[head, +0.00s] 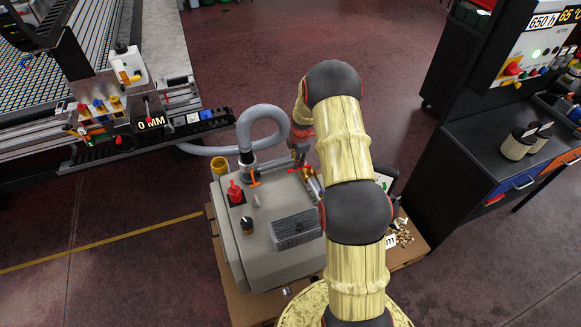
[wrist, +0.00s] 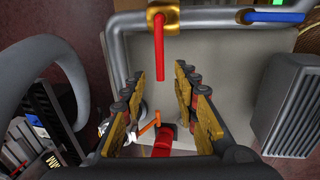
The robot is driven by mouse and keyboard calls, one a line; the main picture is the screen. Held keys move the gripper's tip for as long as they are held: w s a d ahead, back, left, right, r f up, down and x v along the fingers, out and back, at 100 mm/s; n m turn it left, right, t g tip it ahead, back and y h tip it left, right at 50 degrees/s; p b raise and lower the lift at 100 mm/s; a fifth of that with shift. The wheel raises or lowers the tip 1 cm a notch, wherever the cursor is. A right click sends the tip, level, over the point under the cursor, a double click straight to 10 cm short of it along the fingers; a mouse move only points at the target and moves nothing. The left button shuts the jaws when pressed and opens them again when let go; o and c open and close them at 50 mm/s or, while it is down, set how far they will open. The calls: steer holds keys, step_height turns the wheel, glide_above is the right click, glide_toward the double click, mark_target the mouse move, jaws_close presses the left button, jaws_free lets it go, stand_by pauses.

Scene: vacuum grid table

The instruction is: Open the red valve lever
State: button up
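The red valve lever (wrist: 159,52) hangs from a brass fitting on a grey pipe in the wrist view, pointing down the picture. My gripper (wrist: 159,80) is open, with one gold finger to the left of the lever and one to the right. The lever's free end lies between the fingertips in the picture, with no contact visible. In the head view a small red bar (head: 297,170) shows beside the arm, probably this lever. My gripper is mostly hidden behind my arm there.
A blue lever (wrist: 275,16) sits on the pipe to the right. An orange handle (head: 254,183), red knob (head: 235,193) and finned block (head: 297,230) stand on the grey machine (head: 262,268). A thick grey hose (head: 262,112) loops at the left.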

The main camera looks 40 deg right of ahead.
steer(key=f, duration=0.3)
steer(key=w+f+b, duration=0.1)
steer(key=f, duration=0.2)
steer(key=shift+w+d+f, duration=0.15)
steer(key=shift+d+f, duration=0.05)
steer(key=shift+f, duration=0.1)
steer(key=shift+c, duration=0.8)
jaws_close()
